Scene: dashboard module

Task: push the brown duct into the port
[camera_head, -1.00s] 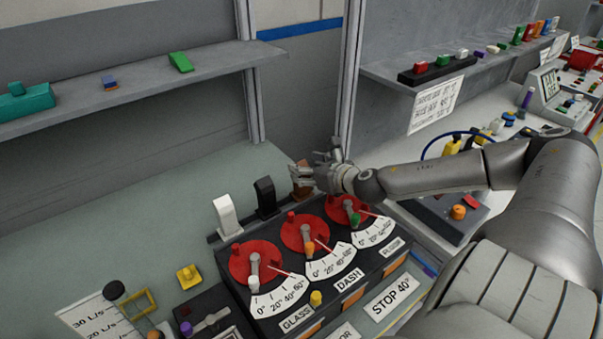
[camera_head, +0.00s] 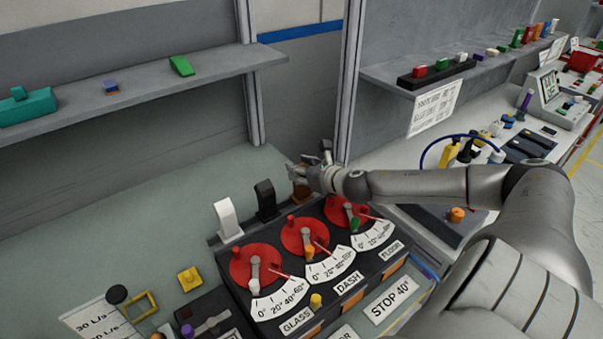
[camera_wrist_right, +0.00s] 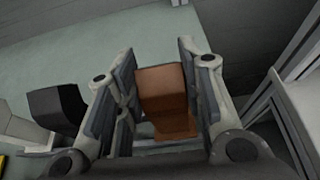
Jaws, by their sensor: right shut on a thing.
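The brown duct (camera_head: 300,190) stands at the back right of the black dashboard module (camera_head: 345,289), behind the right red dial. In the right wrist view the brown duct (camera_wrist_right: 163,88) is a stepped block between the finger pads. My right gripper (camera_head: 304,177) is shut on it; the gripper also shows in the wrist view (camera_wrist_right: 160,100). The port is hidden by the gripper and dial, so I cannot tell how deep the duct sits. A white duct (camera_head: 228,220) and a black duct (camera_head: 265,200) stand upright to its left. My left gripper is not in view.
Three red dials with scales cover the module top, close in front of the ducts. A grey post (camera_head: 348,85) rises just behind my right gripper. Shelves (camera_head: 130,88) hang at the back. The grey-green bench (camera_head: 130,230) behind and left of the module is mostly clear.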

